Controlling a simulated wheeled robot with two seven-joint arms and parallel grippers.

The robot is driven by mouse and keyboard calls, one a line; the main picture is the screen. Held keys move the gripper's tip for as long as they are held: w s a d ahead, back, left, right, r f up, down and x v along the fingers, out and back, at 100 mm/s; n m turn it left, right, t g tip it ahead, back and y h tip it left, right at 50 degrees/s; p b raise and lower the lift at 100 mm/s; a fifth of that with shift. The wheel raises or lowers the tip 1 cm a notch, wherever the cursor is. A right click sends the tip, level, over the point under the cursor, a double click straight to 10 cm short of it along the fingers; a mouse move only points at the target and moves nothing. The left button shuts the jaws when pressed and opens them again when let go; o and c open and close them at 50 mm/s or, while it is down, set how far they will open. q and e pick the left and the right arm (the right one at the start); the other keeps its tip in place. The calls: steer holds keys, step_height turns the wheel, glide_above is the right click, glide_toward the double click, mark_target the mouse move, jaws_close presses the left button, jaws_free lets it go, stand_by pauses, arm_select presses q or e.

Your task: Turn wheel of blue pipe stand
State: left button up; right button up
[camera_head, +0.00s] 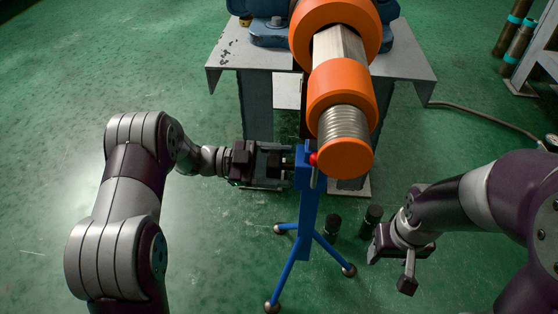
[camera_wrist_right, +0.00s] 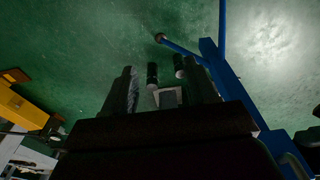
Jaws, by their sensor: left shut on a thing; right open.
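The blue pipe stand (camera_head: 307,205) stands upright on splayed legs with ball feet, below the front end of the orange-and-metal pipe (camera_head: 343,120). A red knob (camera_head: 313,159) and a thin grey handle show near its top. My left gripper (camera_head: 284,163) reaches in from the left and is shut at the stand's upper left side, on what seems to be its dark wheel, mostly hidden by the fingers. My right gripper (camera_head: 392,268) is open and empty, low to the right of the stand. The right wrist view shows the stand's blue post (camera_wrist_right: 228,78) beyond the gripper, on the right.
The grey metal table (camera_head: 410,65) with a blue vise (camera_head: 268,33) stands behind the stand. Two small dark cylinders (camera_head: 372,216) are on the floor beside the stand. A hose (camera_head: 490,115) crosses the floor at right, near a rack. The green floor at left is clear.

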arm_select(q)
steer(key=m, duration=0.4)
steer(key=shift+m+p, duration=0.3)
steer(key=shift+p, duration=0.05)
steer(key=m, duration=0.4)
steer(key=shift+f+m, duration=0.1)
steer(key=shift+m, duration=0.2)
steer(key=m+b, duration=0.2)
steer(key=m, duration=0.2)
steer(key=shift+m+b, duration=1.05)
steer(key=shift+m, duration=1.05)
steer(key=o, duration=1)
steer(key=shift+o, duration=0.2)
